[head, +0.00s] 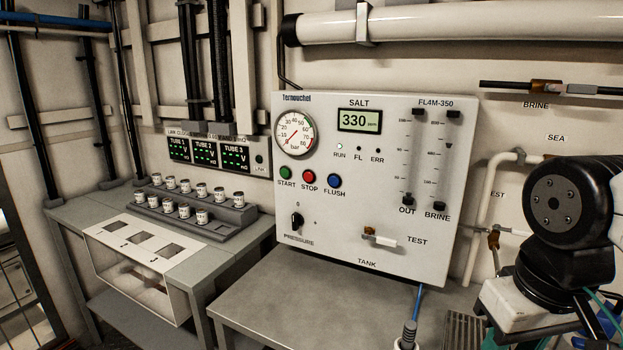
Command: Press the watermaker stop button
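The watermaker panel (340,230) is a white box on the wall above a grey bench. Its red stop button (309,177), labelled STOP, sits between the green start button (286,173) and the blue flush button (334,181). The salt display (359,120) reads 330. Below it, the RUN lamp (339,147) looks lit pale green, while FL and ERR look dark. The round pressure gauge (294,134) is above the buttons. Nothing covers the stop button. My gripper is not in view; part of my arm shows at the right edge.
A grey bench (290,295) below the panel is mostly bare. A left bench holds a stepped rack (195,210) of small jars and a white box with square openings (145,247). A test valve (380,238) sticks out low on the panel. Pipes run along the right wall.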

